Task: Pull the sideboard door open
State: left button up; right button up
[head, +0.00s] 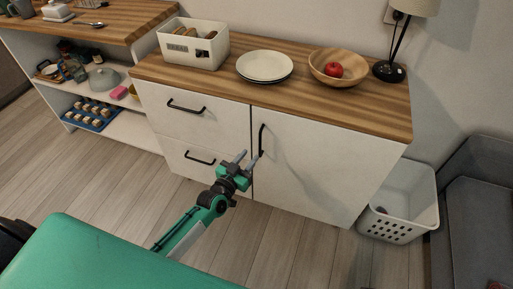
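The white sideboard (190,126) has a wood top and stands against the wall. Its door (325,165) is the wide right-hand panel and looks closed. A black vertical handle (262,138) is at the door's left edge. My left gripper (248,156) is in front of the sideboard, close to the seam between drawers and door. Its two grey fingers are apart with nothing visible between them. The right fingertip appears close to the handle's lower end; I cannot tell if they touch. My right gripper is not in view.
Two drawers with black handles (187,107) are left of the door. A bin (194,47), plates (265,66), a bowl (322,72) with a red apple and a lamp (390,71) stand on top. A white basket (408,199) stands right of the sideboard. The floor in front is clear.

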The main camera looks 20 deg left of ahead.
pick_arm(q)
jog(key=x, duration=0.6)
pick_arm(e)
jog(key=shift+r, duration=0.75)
pick_arm(q)
grip_shut()
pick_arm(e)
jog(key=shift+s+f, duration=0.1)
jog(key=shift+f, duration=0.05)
